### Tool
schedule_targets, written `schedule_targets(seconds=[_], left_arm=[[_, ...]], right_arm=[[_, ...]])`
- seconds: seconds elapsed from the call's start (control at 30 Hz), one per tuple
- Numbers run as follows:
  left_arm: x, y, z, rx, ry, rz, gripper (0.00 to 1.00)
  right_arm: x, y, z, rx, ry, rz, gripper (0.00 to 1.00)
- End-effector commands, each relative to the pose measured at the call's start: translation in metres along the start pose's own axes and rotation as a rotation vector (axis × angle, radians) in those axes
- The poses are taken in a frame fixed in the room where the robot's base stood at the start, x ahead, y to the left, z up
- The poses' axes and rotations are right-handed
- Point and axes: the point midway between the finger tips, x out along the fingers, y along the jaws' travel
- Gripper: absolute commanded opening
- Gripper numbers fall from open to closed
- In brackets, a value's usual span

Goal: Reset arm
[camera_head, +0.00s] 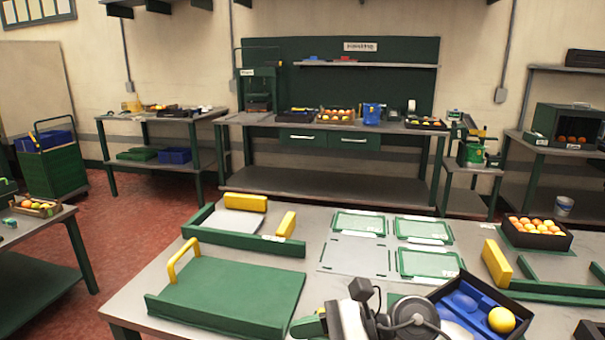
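Neither of my grippers can be made out in the head view. A grey, white and black mechanism (350,318) shows at the bottom edge, cut off by the frame. I cannot tell whether it is part of one of my arms. Just right of it, a black box with blue compartments (458,302) stands tilted in view, with one orange (501,320) at its right end. A black crate (538,247) full of oranges (536,226) sits at the right rear of the near table (335,292).
A green tray with a yellow handle (225,296) and a green-edged station (250,240) with yellow blocks lie on the table's left. Green-framed panels (424,229) lie in the middle. A yellow block (496,263) stands at right. Benches (325,123) line the back wall, with red floor (115,240) between.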

Motion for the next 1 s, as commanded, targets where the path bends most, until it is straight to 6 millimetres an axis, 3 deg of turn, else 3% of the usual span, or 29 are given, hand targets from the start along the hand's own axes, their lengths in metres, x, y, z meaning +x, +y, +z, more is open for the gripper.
schedule_targets(seconds=[0.07, 0.17, 0.3, 0.37, 0.5, 0.57, 0.7, 0.73, 0.83, 1.0], left_arm=[[0.0, -0.001, 0.0, 0.001, -0.001, -0.001, 0.0], [0.0, -0.001, 0.001, 0.001, -0.001, -0.002, 0.0], [0.0, -0.002, 0.001, 0.002, -0.002, -0.003, 0.0], [0.0, -0.002, 0.001, 0.002, -0.002, -0.003, 0.0], [0.0, -0.002, 0.001, 0.002, -0.002, -0.003, 0.0], [0.0, -0.002, 0.001, 0.002, -0.002, -0.003, 0.0], [0.0, -0.002, 0.001, 0.002, -0.002, -0.003, 0.0], [0.0, -0.002, 0.001, 0.002, -0.002, -0.003, 0.0], [0.0, -0.002, 0.001, 0.002, -0.002, -0.003, 0.0], [0.0, -0.002, 0.001, 0.002, -0.002, -0.003, 0.0]], right_arm=[[0.007, 0.006, 0.024, 0.21, -0.267, -0.078, 0.37], [-0.006, -0.001, 0.045, 0.5, -0.578, -0.188, 0.37], [-0.047, -0.017, 0.038, 0.953, -0.983, -0.353, 0.37], [-0.067, -0.022, 0.02, 1.156, -1.145, -0.429, 0.37], [-0.111, -0.016, -0.047, 1.639, -1.496, -0.634, 0.37], [-0.125, -0.002, -0.083, 1.843, -1.635, -0.737, 0.37], [-0.144, 0.052, -0.16, 2.26, -1.902, -1.002, 0.37], [-0.145, 0.064, -0.172, -2.228, 1.859, 1.011, 0.37], [-0.148, 0.103, -0.202, -2.043, 1.667, 0.997, 0.37], [-0.147, 0.162, -0.231, -1.802, 1.431, 0.988, 0.37]])
